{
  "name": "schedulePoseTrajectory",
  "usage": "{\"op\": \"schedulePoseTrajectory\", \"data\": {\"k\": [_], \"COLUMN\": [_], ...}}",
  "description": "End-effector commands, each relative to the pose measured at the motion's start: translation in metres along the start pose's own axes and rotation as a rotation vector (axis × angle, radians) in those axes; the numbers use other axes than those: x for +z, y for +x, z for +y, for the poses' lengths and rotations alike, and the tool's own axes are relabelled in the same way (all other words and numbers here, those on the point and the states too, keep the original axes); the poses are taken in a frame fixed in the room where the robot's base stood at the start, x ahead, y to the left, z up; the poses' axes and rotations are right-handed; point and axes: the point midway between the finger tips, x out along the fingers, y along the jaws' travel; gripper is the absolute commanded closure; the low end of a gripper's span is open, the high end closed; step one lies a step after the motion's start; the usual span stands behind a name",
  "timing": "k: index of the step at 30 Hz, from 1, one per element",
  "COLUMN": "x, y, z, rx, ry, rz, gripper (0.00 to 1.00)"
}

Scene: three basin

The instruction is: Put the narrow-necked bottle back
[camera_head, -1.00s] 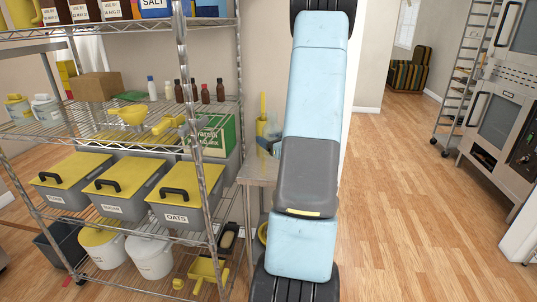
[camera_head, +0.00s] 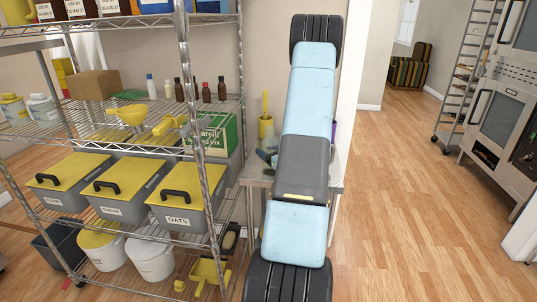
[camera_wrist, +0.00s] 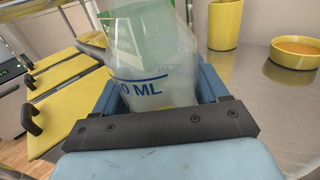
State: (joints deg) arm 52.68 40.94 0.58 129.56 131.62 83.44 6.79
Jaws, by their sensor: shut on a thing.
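In the wrist view my gripper (camera_wrist: 158,100) is shut on a translucent bottle (camera_wrist: 150,50) with a blue line and blue "ML" lettering. Its top is cut off by the frame edge, so I cannot see its neck. The bottle appears over or near a steel table (camera_wrist: 245,85). In the head view my own arm hides most of the gripper and bottle. The same steel table (camera_head: 257,172) stands just right of the wire shelf.
A yellow cup (camera_wrist: 225,22) and a yellow bowl (camera_wrist: 296,52) with orange contents stand right of the bottle. The wire shelf (camera_head: 212,200) holds lidded bins (camera_head: 178,208), several brown bottles (camera_head: 206,92) and a green box (camera_head: 222,132). Wooden floor (camera_head: 420,200) is free at right.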

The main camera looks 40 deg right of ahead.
Motion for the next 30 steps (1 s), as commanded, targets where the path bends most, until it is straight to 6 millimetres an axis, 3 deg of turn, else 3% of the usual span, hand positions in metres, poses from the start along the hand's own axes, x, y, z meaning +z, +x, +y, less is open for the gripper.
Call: {"op": "schedulePoseTrajectory", "data": {"k": [4,14,15,23,30], "x": [-0.0127,-0.0146,-0.0153,-0.0149,-0.0142], "y": [-0.0016,-0.0019,-0.002,-0.002,-0.002], "z": [-0.0025,-0.0029,-0.0028,-0.0029,-0.0029], "rx": [-0.005,-0.005,-0.006,-0.006,-0.006], "ry": [0.0,0.0,0.0,0.0,0.0], "rz": [0.0,0.0,0.001,0.001,0.0], "gripper": [1.0,1.0,0.25,0.01,0.01]}}
